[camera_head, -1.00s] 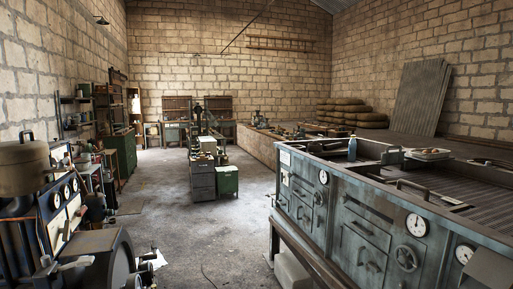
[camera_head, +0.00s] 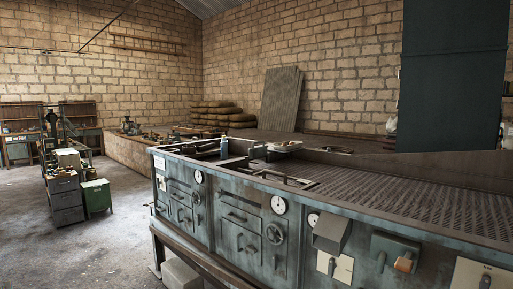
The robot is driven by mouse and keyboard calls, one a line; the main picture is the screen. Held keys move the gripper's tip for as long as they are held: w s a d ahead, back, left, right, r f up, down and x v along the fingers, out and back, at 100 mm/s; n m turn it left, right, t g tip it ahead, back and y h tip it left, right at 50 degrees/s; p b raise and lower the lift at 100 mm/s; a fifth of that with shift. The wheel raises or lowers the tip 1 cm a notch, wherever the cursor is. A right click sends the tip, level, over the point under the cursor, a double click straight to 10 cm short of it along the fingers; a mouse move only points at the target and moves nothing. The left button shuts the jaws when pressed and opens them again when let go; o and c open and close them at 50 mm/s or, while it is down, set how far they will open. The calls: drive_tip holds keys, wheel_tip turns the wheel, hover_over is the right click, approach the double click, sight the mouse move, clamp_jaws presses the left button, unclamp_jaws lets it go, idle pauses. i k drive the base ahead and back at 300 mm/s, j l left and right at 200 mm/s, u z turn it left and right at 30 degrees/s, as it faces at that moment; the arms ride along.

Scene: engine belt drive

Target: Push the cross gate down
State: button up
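I cannot tell which part is the cross gate. A long grey-green metal machine (camera_head: 222,202) fills the right foreground, with a slatted top (camera_head: 430,200). Its front has several round gauges, a handwheel (camera_head: 274,234), a box-like hood (camera_head: 331,235) and a dark switch box (camera_head: 392,255) with an orange-brown handle (camera_head: 403,265). A raised bar handle (camera_head: 283,177) stands at the top's near edge. My gripper is not in view.
A blue bottle (camera_head: 224,148) and a shallow tray (camera_head: 285,146) sit on the machine's far end. A tall dark panel (camera_head: 455,75) rises behind it at the right. A green cabinet (camera_head: 96,197) stands at the left. Open concrete floor (camera_head: 85,245) lies at the lower left.

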sight(261, 152)
drive_tip(key=i+j+u, duration=0.25)
drive_tip(key=i, duration=0.45)
drive_tip(key=i+j+u, duration=0.25)
drive_tip(key=i, duration=0.5)
drive_tip(key=i+j+u, duration=0.15)
drive_tip(key=i+u, duration=0.15)
drive_tip(key=i, duration=0.5)
